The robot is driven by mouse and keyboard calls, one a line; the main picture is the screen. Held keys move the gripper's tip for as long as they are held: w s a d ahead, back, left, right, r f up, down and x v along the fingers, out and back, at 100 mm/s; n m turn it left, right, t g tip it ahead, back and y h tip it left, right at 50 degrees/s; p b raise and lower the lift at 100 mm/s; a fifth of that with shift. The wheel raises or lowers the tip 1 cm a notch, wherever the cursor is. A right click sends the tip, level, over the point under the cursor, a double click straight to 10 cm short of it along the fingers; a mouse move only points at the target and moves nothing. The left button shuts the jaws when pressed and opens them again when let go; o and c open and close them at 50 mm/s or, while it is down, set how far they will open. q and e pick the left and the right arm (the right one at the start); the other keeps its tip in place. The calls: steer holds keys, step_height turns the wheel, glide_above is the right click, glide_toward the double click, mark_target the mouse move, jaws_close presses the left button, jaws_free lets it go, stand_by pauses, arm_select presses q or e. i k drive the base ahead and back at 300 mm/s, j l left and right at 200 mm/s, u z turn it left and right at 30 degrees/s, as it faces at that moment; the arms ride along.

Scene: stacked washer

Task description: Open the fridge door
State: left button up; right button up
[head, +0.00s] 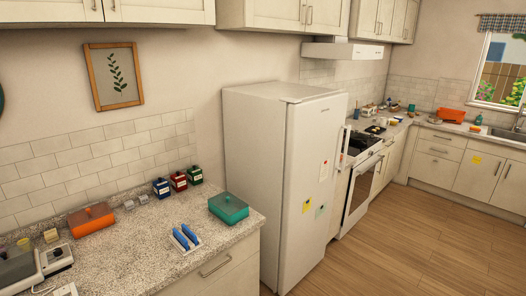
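A white fridge (305,190) stands in the middle of the head view, between the near counter and the stove. Its door (316,170) faces right and looks closed. A light vertical handle (343,148) shows at the door's right edge. Neither of my grippers is in view.
A granite counter (155,235) at left holds an orange box (92,219), a teal box (228,208) and small canisters. The stove (356,155) stands beyond the fridge. The wooden floor (415,240) right of the fridge is clear.

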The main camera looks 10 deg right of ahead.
mark_target(316, 126)
steer(key=i+l+z, duration=0.3)
steer(key=i+z, duration=0.15)
steer(key=i+l+z, duration=0.1)
steer(key=i+z, duration=0.8)
steer(key=i+j+z, duration=0.3)
steer(key=i+z, duration=0.15)
